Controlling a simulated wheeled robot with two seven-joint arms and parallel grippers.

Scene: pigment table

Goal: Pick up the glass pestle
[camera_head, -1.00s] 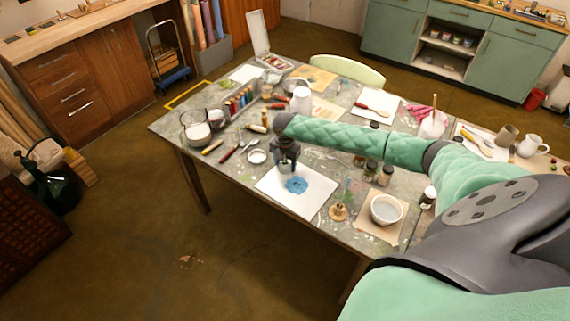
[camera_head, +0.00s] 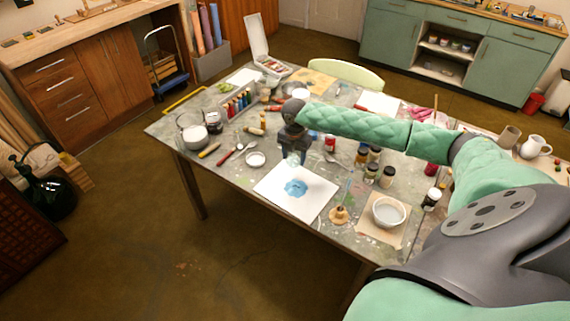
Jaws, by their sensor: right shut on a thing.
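My right gripper (camera_head: 293,147) is above the back edge of a white slab (camera_head: 316,204) on the table, pointing down. It is shut on the glass pestle (camera_head: 294,159), a small, pale, see-through shape just under the fingers. Most of the pestle is hidden by the gripper or too faint to make out. A patch of blue pigment (camera_head: 296,188) lies on the slab, just in front of the gripper and apart from it. My left gripper is not in view.
A grey bowl (camera_head: 388,211) on a board and several dark-lidded jars (camera_head: 371,173) stand to the right. A glass beaker (camera_head: 193,138) of white powder, a small white dish (camera_head: 256,159) and brushes lie to the left. My right arm covers part of the table's back.

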